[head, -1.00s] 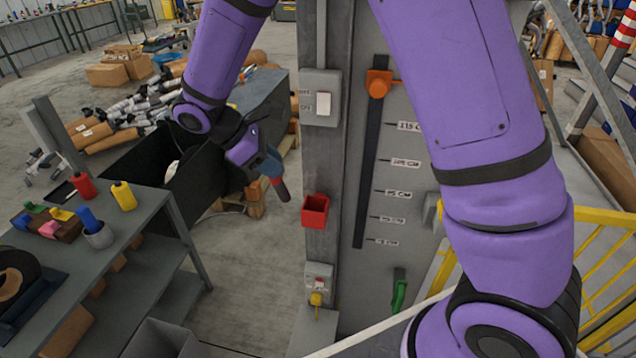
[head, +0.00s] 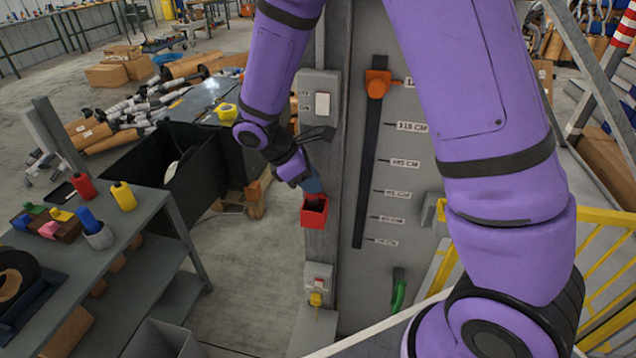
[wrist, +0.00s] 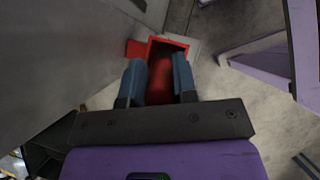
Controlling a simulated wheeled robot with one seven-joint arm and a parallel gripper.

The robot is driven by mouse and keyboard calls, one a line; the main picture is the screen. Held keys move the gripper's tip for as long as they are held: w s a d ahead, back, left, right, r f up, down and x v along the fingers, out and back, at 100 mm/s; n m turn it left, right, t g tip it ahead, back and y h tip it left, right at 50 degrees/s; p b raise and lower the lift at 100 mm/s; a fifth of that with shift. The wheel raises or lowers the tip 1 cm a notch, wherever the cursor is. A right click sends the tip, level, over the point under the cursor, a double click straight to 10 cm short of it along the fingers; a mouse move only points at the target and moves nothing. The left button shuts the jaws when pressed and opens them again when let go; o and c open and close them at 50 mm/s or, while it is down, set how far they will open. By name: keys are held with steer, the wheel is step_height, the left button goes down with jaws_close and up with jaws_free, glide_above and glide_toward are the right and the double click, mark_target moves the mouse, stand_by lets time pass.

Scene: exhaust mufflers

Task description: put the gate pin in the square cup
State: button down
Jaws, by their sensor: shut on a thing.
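The square cup (head: 314,216) is a small red open box fixed to the front of the grey post. My gripper (head: 314,186) has blue fingers and is just above the cup's opening, tilted down toward it. In the wrist view my gripper (wrist: 158,82) is shut on a dull red, rounded thing, seemingly the gate pin (wrist: 160,78), between its fingers. The cup's red rim (wrist: 172,41) shows just beyond the pin. The pin's lower end overlaps the cup in this view, and I cannot tell whether it is inside. In the head view the pin is mostly hidden.
A switch box (head: 319,98) is on the post above the cup, and a smaller switch with a yellow part (head: 316,299) is below. A panel with a height scale and an orange slider (head: 377,84) stands right. A grey bench (head: 150,215) with bottles is left.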

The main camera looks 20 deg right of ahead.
steer(key=shift+s+d+r+t+y, duration=0.15)
steer(key=shift+d+t+y, duration=0.15)
steer(key=shift+d+y, duration=0.7)
steer(key=shift+a+f, duration=0.25)
steer(key=shift+f, duration=0.55)
steer(key=shift+f, duration=0.15)
steer(key=c, duration=0.9)
jaws_free()
steer(key=v, duration=0.3)
steer(key=shift+a+r, duration=0.2)
steer(key=shift+a, duration=0.25)
steer(key=w+a, duration=0.2)
steer(key=a, duration=0.8)
steer(key=shift+w+a, duration=0.4)
